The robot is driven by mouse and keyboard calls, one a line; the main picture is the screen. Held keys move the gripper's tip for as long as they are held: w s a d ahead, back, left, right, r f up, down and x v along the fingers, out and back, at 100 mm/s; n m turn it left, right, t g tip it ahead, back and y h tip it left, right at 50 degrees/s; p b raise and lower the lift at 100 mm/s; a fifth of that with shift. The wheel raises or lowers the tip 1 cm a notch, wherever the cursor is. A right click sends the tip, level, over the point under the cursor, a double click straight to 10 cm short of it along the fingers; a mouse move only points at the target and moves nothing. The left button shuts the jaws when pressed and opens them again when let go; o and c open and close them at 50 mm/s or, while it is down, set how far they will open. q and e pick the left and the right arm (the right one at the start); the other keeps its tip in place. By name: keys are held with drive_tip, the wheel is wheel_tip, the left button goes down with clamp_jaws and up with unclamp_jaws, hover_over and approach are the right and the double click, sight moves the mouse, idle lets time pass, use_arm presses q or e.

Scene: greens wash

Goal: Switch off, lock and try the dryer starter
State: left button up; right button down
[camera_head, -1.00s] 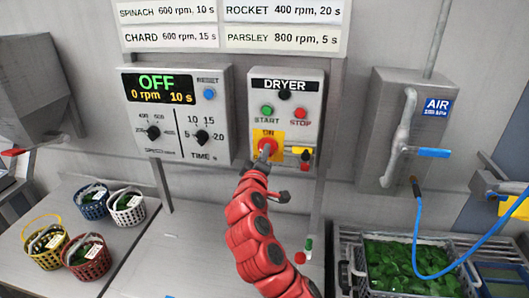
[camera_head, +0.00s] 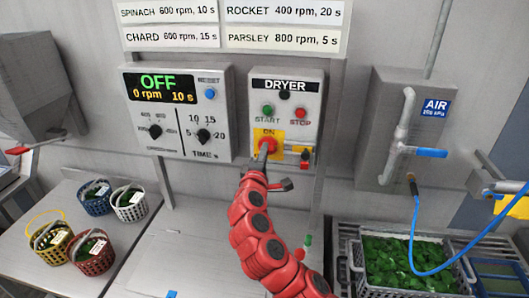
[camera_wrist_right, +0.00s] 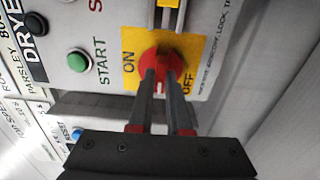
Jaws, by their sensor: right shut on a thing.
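The grey dryer starter box (camera_head: 313,100) hangs on the wall under a DRYER label. It has a black button (camera_head: 285,95), a green START button (camera_head: 267,110) and a red STOP button (camera_head: 301,112). Below, a red rotary switch (camera_wrist_right: 163,66) sits on a yellow plate (camera_wrist_right: 129,43) marked ON and OFF. My right gripper (camera_head: 264,150) is shut on this switch; its two fingers clasp it in the wrist view (camera_wrist_right: 163,88). The fingers partly hide the switch, so its setting is unclear. A yellow bar (camera_head: 298,148) and a small red piece (camera_head: 305,158) sit beside it. My left gripper is not in view.
A control panel (camera_head: 187,150) reading OFF, 0 rpm, 10 s hangs at left. Several small baskets stand on the left table (camera_head: 35,278). At right are an air box (camera_head: 385,90), a blue hose (camera_head: 415,235) and a crate (camera_head: 360,258) of greens.

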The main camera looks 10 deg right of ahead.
drive_tip(key=c, duration=0.9)
unclamp_jaws()
drive_tip(key=shift+a, duration=0.1)
drive_tip(key=shift+o, duration=0.2)
drive_tip(key=b+v, duration=0.6)
drive_tip(key=v, duration=1.1)
drive_tip(key=shift+s, duration=0.15)
